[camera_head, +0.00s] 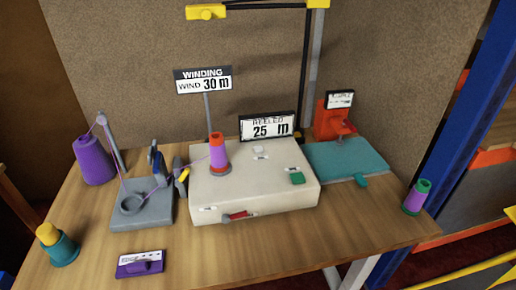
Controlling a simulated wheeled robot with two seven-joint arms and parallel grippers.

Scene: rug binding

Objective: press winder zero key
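The winder (265,196) is a cream box on the wooden table. A small pale key (259,150) and a green key (297,178) sit on its top, each near a small label too small to read. A red lever or switch (237,215) is at its front edge. I cannot tell from the labels which one is the zero key. A spool with purple thread (218,157) stands upright on the winder's left part. The display (267,128) behind it reads 25 m. Neither of my grippers is in view.
A grey thread stand (145,205) and a purple cone (93,160) are left of the winder. A teal-based device (345,160) is right. Cones stand near both table ends. The front table is mostly clear around a purple card (140,264).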

